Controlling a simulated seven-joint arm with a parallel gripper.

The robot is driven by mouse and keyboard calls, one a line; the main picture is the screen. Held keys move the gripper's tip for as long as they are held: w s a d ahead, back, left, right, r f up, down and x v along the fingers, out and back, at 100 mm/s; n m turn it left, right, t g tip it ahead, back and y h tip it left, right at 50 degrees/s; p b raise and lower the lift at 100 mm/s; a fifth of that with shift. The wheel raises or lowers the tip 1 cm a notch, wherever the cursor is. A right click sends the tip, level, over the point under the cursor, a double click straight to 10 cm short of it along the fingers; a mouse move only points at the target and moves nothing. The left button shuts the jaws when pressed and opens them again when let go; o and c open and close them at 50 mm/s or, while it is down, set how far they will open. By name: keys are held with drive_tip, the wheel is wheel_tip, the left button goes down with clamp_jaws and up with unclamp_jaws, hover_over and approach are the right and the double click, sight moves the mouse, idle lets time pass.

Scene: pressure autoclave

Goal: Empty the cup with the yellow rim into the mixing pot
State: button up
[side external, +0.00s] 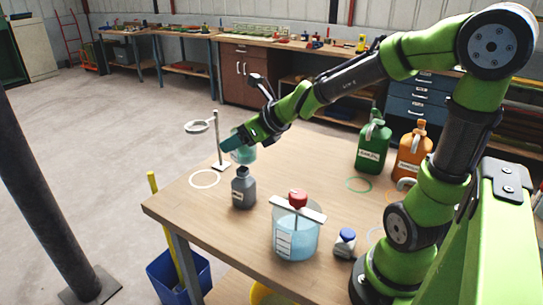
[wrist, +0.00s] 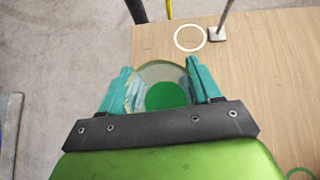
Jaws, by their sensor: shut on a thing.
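My gripper (wrist: 160,88) is shut on a clear cup (wrist: 152,72) with a pale yellow rim. Green shows inside the cup; I cannot tell whether it is liquid or the base. In the side view my gripper (side external: 236,143) holds the cup (side external: 246,156) above the table's far left part, beside the ring stand, and partly hides it. The cup looks roughly upright. The mixing pot (side external: 296,243) seems to be the clear vessel with blue liquid near the front edge. A white bar (side external: 299,208) with a red knob (side external: 298,198) lies across its top.
A dark grey bottle (side external: 243,189) stands between the cup and the pot. The ring stand (side external: 218,140) rises behind a white ring mark (side external: 204,179). A small blue-capped bottle (side external: 345,243) is right of the pot. Green (side external: 373,143) and orange (side external: 411,152) jugs stand farther back.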

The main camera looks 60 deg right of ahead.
wheel_tip(320, 180, up, 7)
drive_tip(key=a, duration=0.3)
drive_tip(key=s+d+n+g+y, duration=0.2)
drive_tip(key=s+d+n+y, duration=0.15)
drive_tip(key=s, duration=0.45)
drive_tip(key=s+d+n+g+y, duration=0.2)
drive_tip(key=s+n+y, duration=0.1)
drive_tip(key=s+n, duration=0.3)
drive_tip(key=s+d+n+g+y, duration=0.2)
drive_tip(key=s+d+n+y, duration=0.1)
drive_tip(key=s, duration=0.6)
wheel_tip(320, 180, down, 18)
drive_tip(key=shift+s+f, duration=0.2)
drive_tip(key=shift+s, duration=0.05)
drive_tip(key=shift+g, duration=0.3)
